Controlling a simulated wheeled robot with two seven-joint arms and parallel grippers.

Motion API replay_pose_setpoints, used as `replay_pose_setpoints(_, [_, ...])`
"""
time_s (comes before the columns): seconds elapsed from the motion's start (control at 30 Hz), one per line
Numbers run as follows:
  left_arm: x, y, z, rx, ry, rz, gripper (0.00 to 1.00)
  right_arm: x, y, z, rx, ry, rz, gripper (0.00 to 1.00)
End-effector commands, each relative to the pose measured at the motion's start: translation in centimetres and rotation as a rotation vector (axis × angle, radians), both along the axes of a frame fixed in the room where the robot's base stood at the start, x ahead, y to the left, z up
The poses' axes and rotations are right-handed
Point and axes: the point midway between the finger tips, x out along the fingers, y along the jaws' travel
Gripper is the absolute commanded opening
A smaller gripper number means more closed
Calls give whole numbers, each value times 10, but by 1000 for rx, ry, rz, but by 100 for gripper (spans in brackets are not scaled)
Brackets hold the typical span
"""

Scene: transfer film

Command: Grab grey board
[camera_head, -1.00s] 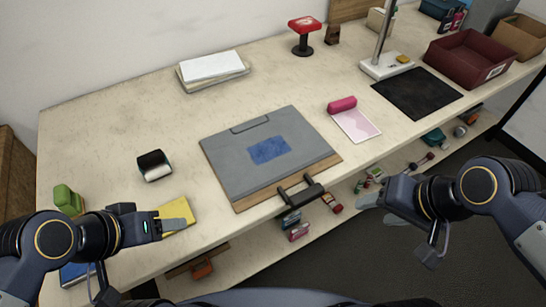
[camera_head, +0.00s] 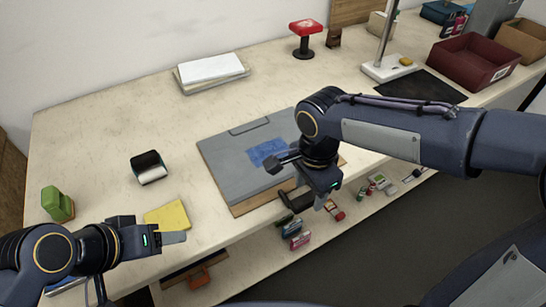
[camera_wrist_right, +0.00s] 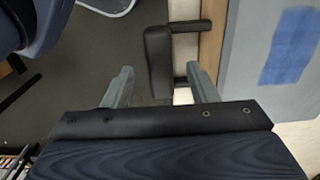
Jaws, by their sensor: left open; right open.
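The grey board (camera_head: 232,165) lies flat on the table, on a brown wooden backing, with a blue patch (camera_head: 262,152) on it. A dark handle sticks out at its front edge; in the right wrist view the handle (camera_wrist_right: 158,62) is just ahead of the fingertips. The right wrist view also shows the grey board (camera_wrist_right: 250,75) on the right. My right gripper (camera_wrist_right: 163,85) is open and empty, and in the head view my right arm covers the board's right part. My left gripper (camera_head: 172,238) is at the table's front left, apart from the board.
A yellow pad (camera_head: 168,216), a black-and-white roll (camera_head: 148,168) and a green object (camera_head: 57,204) lie left of the board. White papers (camera_head: 210,68) lie behind it. Small items fill the shelf below. A red bin (camera_head: 473,62) stands at the right.

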Motion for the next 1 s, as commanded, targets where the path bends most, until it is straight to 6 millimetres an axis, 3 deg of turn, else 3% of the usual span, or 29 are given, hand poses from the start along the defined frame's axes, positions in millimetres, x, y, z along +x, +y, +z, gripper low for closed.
replay_pose_setpoints(0.2, [0, 0, 0, 0, 0, 0, 58, 1, -2, -29, -1, 3, 1, 53])
replay_pose_setpoints(0.47, [0, 0, 0, 0, 0, 0, 58, 1, -2, -32, 0, 1, 1, 53])
replay_pose_setpoints(0.87, [0, 0, 0, 0, 0, 0, 58, 2, -2, -32, 0, 0, 1, 3])
replay_pose_setpoints(1.0, [0, 0, 0, 0, 0, 0, 58, 2, -2, -31, 2, -3, 1, 0])
